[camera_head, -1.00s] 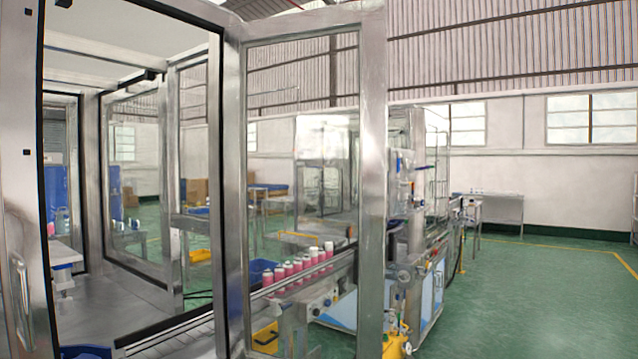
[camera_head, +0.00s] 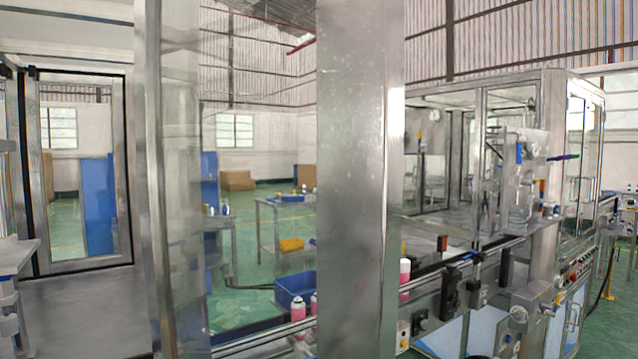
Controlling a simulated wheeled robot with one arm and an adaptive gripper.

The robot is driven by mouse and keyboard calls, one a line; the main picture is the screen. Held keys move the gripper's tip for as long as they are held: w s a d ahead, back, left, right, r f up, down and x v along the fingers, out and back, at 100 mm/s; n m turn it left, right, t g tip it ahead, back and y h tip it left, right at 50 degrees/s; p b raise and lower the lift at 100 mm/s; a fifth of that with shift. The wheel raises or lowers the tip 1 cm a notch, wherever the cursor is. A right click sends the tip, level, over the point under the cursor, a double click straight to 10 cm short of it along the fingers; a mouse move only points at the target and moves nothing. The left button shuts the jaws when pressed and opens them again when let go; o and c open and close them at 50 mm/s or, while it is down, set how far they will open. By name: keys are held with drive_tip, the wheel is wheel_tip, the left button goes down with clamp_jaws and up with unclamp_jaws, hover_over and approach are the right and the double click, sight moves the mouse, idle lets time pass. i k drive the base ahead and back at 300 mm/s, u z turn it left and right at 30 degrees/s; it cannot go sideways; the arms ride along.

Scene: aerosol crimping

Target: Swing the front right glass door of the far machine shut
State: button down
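The far machine (camera_head: 540,100) is a steel-framed glass enclosure at the right, beyond the near frame's post. It has glass panes on its front and right sides. A glass panel (camera_head: 580,160) with a metal frame shows at its right end. I cannot tell which pane is the front right door, or how far open it stands. Valves and fittings in front hide part of the enclosure. My gripper is not in view.
A wide steel post (camera_head: 360,180) stands close in front of me. A framed glass panel (camera_head: 85,180) is at the left. A conveyor (camera_head: 265,338) with pink cans (camera_head: 405,275) runs towards the far machine. A blue bin (camera_head: 293,288) stands beside it.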

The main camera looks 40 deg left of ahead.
sight(360, 70)
drive_tip(key=i, duration=1.75)
drive_tip(key=u, duration=4.05)
drive_tip(key=i, duration=0.5)
drive_tip(key=u, duration=0.15)
drive_tip(key=k, duration=0.95)
drive_tip(key=u, duration=0.95)
